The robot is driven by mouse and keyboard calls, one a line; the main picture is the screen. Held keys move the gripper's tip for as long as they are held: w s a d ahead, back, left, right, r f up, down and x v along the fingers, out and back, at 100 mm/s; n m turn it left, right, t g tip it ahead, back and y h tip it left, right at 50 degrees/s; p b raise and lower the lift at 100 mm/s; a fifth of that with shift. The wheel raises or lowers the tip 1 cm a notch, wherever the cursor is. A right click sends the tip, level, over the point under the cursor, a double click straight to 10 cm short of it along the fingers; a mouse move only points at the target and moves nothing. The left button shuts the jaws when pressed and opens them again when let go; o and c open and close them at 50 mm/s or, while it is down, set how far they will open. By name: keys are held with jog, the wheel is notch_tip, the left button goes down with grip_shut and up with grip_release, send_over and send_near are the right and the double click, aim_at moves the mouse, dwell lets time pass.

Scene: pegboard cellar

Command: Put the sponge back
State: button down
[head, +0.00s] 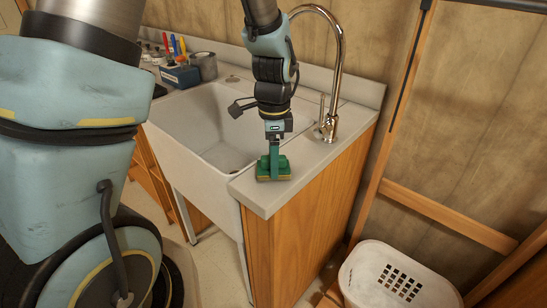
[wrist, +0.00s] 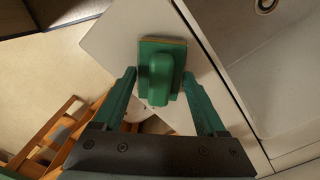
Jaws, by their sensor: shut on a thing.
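The sponge (head: 273,169) is a green block with a raised green grip on top and a thin yellowish underside. It is at the front corner of the counter beside the sink. My gripper (head: 274,152) points down over it, with its green fingers shut on it. In the wrist view the sponge (wrist: 160,75) lies between the fingertips of my gripper (wrist: 160,78). Its underside is at or just above the counter top; I cannot tell whether it touches.
The white sink basin (head: 205,125) lies left of the sponge. A chrome faucet (head: 338,70) stands behind, to the right. A blue box (head: 180,76) with pens and a grey tape roll (head: 204,66) sit at the back left. A white basket (head: 398,285) stands at lower right.

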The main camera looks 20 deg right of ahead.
grip_release()
notch_tip(320, 180, up, 12)
jog(key=b, duration=0.2)
jog(key=a+f+n, duration=0.3)
jog(key=a+n, duration=0.7)
jog(key=a, duration=0.2)
jog(key=w+a+f+n+t, duration=0.1)
jog(key=a+f+n, duration=0.3)
jog(key=a+n, duration=0.6)
jog(key=a, duration=0.3)
jog(key=shift+a+t, duration=0.15)
jog(key=shift+t, duration=0.15)
jog(key=shift+w+r, duration=0.1)
jog(key=shift+w, duration=0.05)
